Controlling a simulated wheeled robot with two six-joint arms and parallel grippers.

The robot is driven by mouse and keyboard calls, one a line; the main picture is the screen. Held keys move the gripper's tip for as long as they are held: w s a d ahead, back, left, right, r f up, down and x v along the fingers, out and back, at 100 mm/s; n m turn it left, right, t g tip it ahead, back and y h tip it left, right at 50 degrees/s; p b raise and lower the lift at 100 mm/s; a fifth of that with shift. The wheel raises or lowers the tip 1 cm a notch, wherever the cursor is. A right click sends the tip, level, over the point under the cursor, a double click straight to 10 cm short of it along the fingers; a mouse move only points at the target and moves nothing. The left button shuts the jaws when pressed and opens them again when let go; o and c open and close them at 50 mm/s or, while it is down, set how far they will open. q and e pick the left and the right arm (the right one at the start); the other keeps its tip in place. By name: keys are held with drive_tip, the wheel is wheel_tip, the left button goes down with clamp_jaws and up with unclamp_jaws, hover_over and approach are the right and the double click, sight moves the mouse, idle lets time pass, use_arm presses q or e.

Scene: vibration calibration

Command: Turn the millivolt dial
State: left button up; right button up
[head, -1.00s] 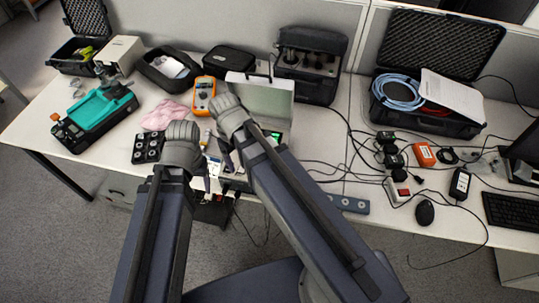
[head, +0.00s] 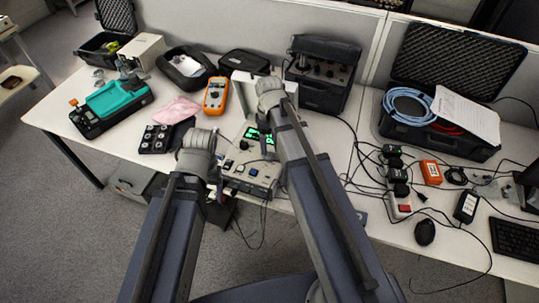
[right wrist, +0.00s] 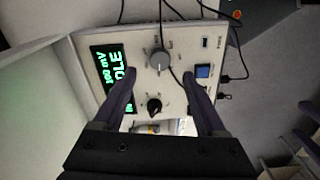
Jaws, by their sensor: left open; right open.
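The calibrator box (head: 247,172) stands at the table's front edge with its lid up. In the right wrist view its panel (right wrist: 185,48) shows a green display (right wrist: 113,75) with "100 mV" and "IDLE", partly covered by a finger. A grey dial (right wrist: 160,61) and a black dial (right wrist: 154,106) sit beside it; their labels are too small to read, so I cannot tell which is the millivolt dial. My right gripper (right wrist: 159,76) is open above the panel, its fingers either side of the dials without visible contact. My left gripper (head: 218,168) is open at the box's left side.
A blue button (right wrist: 203,71) and plugged cables lie beside the dials. An orange multimeter (head: 216,94), a black keypad-like block (head: 157,139) and a pink cloth (head: 177,109) lie left of the box. Cables and adapters crowd the table to the right.

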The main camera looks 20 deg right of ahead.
sight(269, 155)
wheel_tip(269, 155, down, 6)
drive_tip(key=b, duration=0.5)
drive_tip(key=shift+f, duration=0.1)
clamp_jaws()
idle(0.4)
